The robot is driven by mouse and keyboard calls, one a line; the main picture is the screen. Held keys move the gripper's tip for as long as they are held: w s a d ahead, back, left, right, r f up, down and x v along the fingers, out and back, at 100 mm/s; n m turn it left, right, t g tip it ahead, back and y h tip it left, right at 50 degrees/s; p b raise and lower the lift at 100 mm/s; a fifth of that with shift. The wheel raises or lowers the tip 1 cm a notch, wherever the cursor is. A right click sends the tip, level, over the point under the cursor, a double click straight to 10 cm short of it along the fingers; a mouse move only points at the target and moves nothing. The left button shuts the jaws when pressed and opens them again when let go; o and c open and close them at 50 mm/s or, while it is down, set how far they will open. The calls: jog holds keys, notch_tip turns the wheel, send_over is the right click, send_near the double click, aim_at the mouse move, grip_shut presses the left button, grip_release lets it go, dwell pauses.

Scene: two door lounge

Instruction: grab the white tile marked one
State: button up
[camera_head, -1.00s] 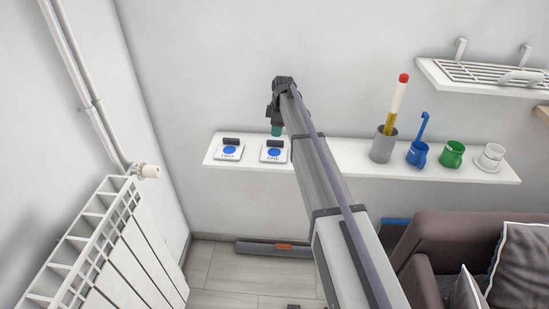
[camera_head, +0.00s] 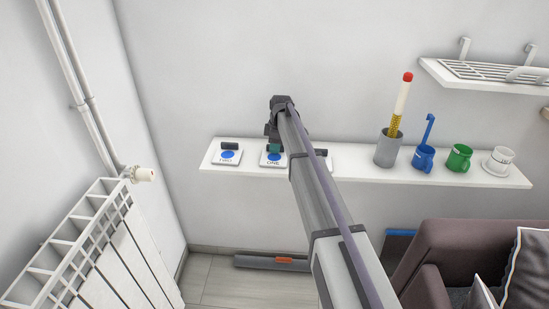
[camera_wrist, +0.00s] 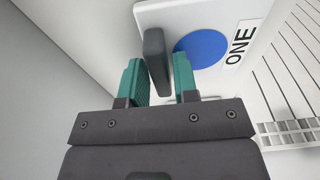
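The white tile marked ONE (camera_head: 263,163) lies on the white wall shelf, with a blue disc and a dark upright handle. In the wrist view the tile (camera_wrist: 150,14) fills the upper middle, its blue disc and label to the right. My gripper (camera_wrist: 160,80) has teal fingers, one on each side of the dark handle (camera_wrist: 156,60). The fingers are apart, with the handle in the gap; I cannot tell whether either touches it. In the head view my gripper (camera_head: 273,149) is right over this tile and hides its handle.
The tile marked TWO (camera_head: 227,158) lies to the left. Another tile (camera_head: 325,163) shows partly behind my arm. A grey cup (camera_head: 388,149) with a tall pencil, blue, green and white mugs stand further right on the shelf (camera_head: 350,174). A radiator (camera_head: 105,250) is at left.

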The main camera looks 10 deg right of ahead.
grip_shut()
notch_tip(320, 180, up, 10)
jog(key=p, duration=1)
